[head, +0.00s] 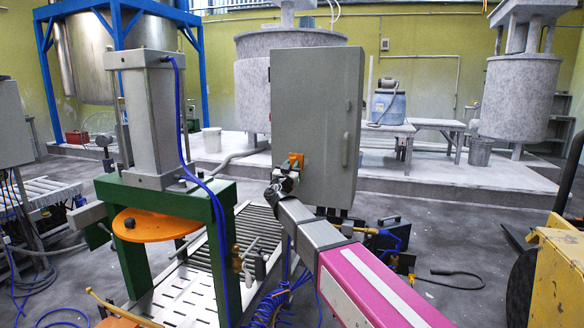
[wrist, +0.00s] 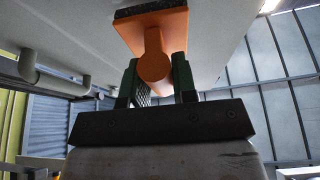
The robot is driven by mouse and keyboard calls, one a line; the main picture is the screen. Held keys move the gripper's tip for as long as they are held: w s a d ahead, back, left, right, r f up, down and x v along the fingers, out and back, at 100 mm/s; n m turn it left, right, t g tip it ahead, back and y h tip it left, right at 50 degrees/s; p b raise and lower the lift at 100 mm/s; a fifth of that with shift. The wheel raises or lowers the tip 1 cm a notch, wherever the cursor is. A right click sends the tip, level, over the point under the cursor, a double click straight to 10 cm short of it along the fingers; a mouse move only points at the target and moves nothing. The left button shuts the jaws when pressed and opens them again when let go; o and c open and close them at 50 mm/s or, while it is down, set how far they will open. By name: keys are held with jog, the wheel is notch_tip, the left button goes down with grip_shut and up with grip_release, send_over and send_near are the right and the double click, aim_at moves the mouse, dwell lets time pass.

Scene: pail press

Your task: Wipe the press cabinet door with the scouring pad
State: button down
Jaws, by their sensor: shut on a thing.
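The press cabinet door (head: 312,100) is the grey upright front at the middle of the head view, with a handle at its right edge. My gripper (head: 285,178) is at the door's lower left. It is shut on the scouring pad (head: 295,160), whose orange holder shows in front of the door. In the wrist view, the green fingers of my gripper (wrist: 158,82) clasp the round orange grip of the scouring pad (wrist: 153,40). Its dark pad face is at the top, close to the grey door surface (wrist: 225,25). I cannot tell whether it touches.
The green press frame (head: 165,200) with an orange disc (head: 155,225) stands left of the door. A roller conveyor (head: 250,240) runs below and behind it. Blue hoses (head: 275,305) hang near my arm. A yellow machine (head: 560,270) is at the right. Floor right of the cabinet is fairly open.

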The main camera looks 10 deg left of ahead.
aim_at(303, 165)
jog(key=shift+w, duration=1)
dwell(0.4)
jog(key=shift+d, duration=0.1)
jog(key=shift+s+d, duration=0.15)
jog(key=shift+d, duration=0.8)
jog(key=shift+s+d, duration=0.15)
jog(key=shift+d, duration=0.8)
jog(key=shift+w, duration=0.2)
jog(key=shift+w+a, duration=0.2)
jog(key=shift+a, duration=0.8)
jog(key=shift+w+a, duration=0.2)
jog(key=shift+a, duration=0.8)
jog(key=shift+s, duration=0.15)
jog(key=shift+s+a, duration=0.15)
jog(key=shift+s, duration=2.8)
jog(key=shift+s, duration=0.1)
